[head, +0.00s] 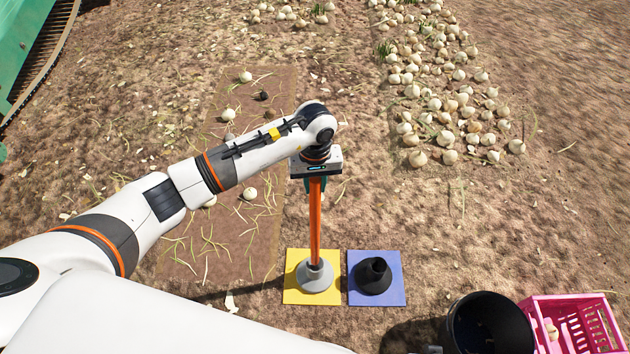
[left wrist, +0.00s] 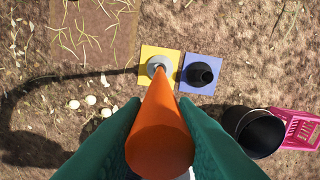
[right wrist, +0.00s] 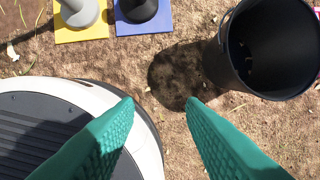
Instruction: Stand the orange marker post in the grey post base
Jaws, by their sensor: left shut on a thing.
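The orange marker post (head: 315,222) is upright in the head view, its top held by my left gripper (head: 316,184). In the left wrist view the green fingers are shut on both sides of the post (left wrist: 160,135). The post's lower end meets the top of the grey post base (head: 314,279), a cone on a yellow square mat (head: 293,292). I cannot tell how deep the end sits in the socket. The base also shows in the right wrist view (right wrist: 82,12). My right gripper (right wrist: 160,103) is open and empty, above bare soil.
A black base (head: 374,277) stands on a blue mat (head: 396,295) just right of the yellow one. A black bucket (head: 490,325) and a pink crate (head: 575,299) are at the lower right. Onions (head: 440,100) lie in rows on the soil beyond.

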